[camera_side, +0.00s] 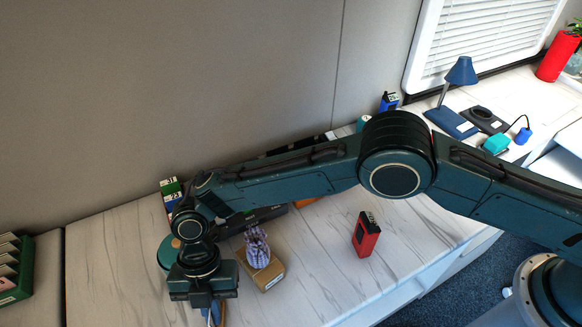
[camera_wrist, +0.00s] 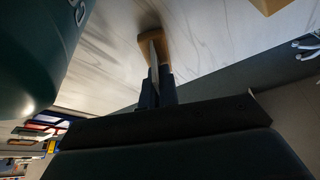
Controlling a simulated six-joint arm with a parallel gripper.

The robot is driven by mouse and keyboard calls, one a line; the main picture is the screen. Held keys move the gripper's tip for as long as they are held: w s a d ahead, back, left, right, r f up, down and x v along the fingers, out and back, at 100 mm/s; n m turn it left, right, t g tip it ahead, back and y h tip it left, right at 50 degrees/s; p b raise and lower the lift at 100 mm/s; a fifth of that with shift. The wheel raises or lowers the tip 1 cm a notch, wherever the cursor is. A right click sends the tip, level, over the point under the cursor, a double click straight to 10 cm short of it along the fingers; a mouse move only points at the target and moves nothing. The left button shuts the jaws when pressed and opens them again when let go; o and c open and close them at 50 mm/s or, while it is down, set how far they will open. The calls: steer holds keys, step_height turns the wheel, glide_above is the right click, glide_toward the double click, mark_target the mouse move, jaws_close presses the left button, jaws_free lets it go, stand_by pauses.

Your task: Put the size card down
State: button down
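My gripper (camera_side: 213,311) hangs at the lower left of the side view, low over the pale marble-look counter (camera_side: 110,262). In the wrist view my gripper (camera_wrist: 156,88) is closed around a thin pale card (camera_wrist: 153,66), which I see almost edge-on. A tan, wood-like piece (camera_wrist: 152,42) shows at the card's far end. Whether it is joined to the card or only touches it, I cannot tell. The card's face and any print on it are hidden. Whether its lower end touches the counter is not clear.
A cardboard box (camera_side: 268,274) with a purple patterned bundle (camera_side: 257,247) stands just right of my gripper. A red-and-black box (camera_side: 366,234) stands farther right. Small green (camera_side: 171,187) and blue boxes stand behind. A green rack (camera_side: 14,272) is at far left. Counter left of my gripper is clear.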

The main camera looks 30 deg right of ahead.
steer(key=shift+f, duration=0.15)
steer(key=c, duration=1.7)
jaws_free()
steer(key=shift+v, duration=3.9)
